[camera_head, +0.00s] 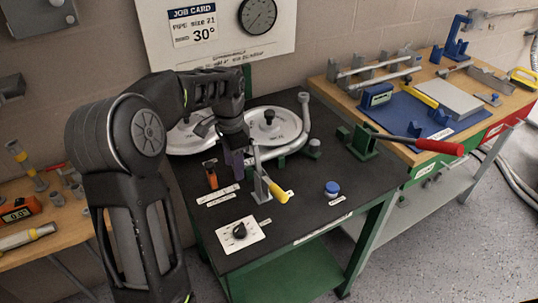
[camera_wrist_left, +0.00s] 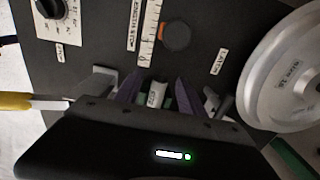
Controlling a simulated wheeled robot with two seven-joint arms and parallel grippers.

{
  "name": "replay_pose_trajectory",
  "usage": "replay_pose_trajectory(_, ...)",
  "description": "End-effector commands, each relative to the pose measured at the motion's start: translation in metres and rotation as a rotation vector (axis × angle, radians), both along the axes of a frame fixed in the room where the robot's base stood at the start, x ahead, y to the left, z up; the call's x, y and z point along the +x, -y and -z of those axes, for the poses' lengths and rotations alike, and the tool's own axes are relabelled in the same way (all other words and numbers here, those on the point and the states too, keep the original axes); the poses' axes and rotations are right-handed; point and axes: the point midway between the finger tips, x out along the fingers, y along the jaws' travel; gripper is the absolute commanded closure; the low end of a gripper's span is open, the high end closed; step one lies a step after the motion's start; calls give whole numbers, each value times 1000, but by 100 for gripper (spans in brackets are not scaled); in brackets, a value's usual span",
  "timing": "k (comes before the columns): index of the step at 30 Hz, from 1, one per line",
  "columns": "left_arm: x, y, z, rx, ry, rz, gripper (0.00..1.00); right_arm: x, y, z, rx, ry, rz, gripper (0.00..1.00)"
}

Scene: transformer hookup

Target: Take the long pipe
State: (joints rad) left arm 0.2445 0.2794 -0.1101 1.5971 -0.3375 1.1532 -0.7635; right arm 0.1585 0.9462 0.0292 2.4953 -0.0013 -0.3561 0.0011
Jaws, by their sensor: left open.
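Two grey pipes of different lengths lie across a rack on the wooden bench at the back right; the longer-looking pipe (camera_head: 378,76) is in front. I cannot tell for sure which one the task calls long. My left gripper (camera_head: 238,160) points down over the black bench top, well to the left of that rack. In the left wrist view its purple fingers (camera_wrist_left: 157,92) are apart. A small pale labelled part shows between them, and I cannot tell whether they touch it. My right gripper is not in view.
A bender with white discs (camera_head: 272,128) and an upright grey post (camera_head: 305,110) stands behind my left gripper. A yellow-handled lever (camera_head: 277,191) is close beside it. A red-handled tool (camera_head: 438,146) juts between the benches. The front right of the black bench top is mostly clear.

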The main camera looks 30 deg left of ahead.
Motion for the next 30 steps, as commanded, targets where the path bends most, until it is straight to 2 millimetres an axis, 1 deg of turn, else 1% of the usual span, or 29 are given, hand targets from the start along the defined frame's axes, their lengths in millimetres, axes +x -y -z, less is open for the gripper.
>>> replay_pose_trajectory(14, 0, 0, -1, -1, 1, 0, 53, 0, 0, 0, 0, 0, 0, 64)
replay_pose_trajectory(30, 0, 0, -1, -1, 1, 0, 97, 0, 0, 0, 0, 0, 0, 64)
